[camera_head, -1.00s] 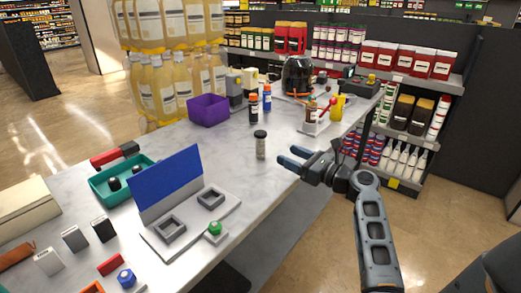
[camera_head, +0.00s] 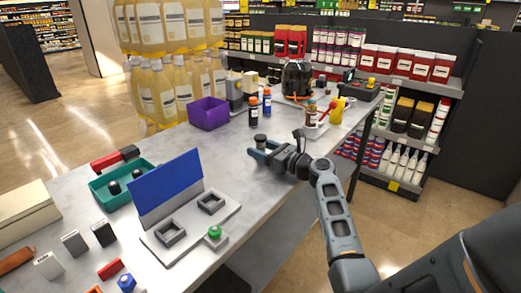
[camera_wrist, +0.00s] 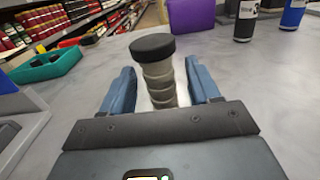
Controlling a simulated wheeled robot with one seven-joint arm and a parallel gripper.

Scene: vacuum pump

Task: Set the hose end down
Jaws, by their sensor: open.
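A short grey ribbed cylinder with a black top (camera_wrist: 158,80) stands upright on the table. I cannot tell whether it is the hose end; no hose shows running from it. Its dark top shows in the head view (camera_head: 260,138), with its lower part hidden behind my fingers. My gripper (camera_head: 262,149) is low over the table's right edge. It is open, with one blue finger on each side of the cylinder in the wrist view. A gap shows beside the left finger; contact at the right finger is unclear.
A purple bin (camera_head: 208,113) and several small bottles (camera_head: 267,100) stand behind. A blue upright panel (camera_head: 168,187) on a grey fixture plate (camera_head: 190,225) and a teal tray (camera_head: 98,194) lie nearer left. Bare tabletop surrounds the cylinder.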

